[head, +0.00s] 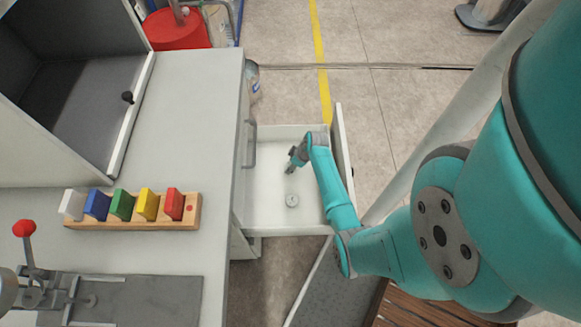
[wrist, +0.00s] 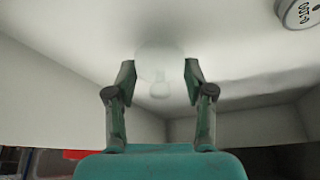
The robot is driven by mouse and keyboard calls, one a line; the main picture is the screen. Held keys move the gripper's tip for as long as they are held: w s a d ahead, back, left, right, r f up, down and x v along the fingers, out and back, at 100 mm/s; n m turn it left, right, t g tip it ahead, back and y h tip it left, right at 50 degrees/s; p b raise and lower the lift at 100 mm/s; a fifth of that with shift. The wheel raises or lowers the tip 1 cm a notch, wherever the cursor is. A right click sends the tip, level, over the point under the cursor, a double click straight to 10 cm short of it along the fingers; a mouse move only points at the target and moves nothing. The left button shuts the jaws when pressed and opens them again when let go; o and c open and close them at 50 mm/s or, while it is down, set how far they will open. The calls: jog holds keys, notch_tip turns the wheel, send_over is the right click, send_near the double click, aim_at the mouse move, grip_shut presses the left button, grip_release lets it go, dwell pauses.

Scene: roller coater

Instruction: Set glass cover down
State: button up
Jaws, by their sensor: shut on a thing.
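The glass cover (wrist: 160,88) is a pale, translucent round piece with a small knob, seen between the fingertips in the wrist view. My gripper (wrist: 159,72) is shut on it. In the head view my gripper (head: 290,163) is over the inside of an open white drawer (head: 265,215). The glass cover cannot be made out in the head view. Whether it touches the drawer floor I cannot tell.
A small round white-and-grey part (head: 292,200) lies on the drawer floor; its marked face shows in the wrist view (wrist: 299,13). A wooden rack (head: 132,222) with several coloured blocks stands on the counter (head: 195,120) to the left. The drawer's left half looks clear.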

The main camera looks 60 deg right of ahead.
jog(key=shift+f, duration=1.15)
jog(key=shift+f, duration=0.15)
jog(key=o, duration=1.1)
jog(key=shift+o, duration=0.2)
jog(key=v, duration=0.7)
jog(key=shift+r, duration=0.4)
jog(key=shift+s, duration=0.1)
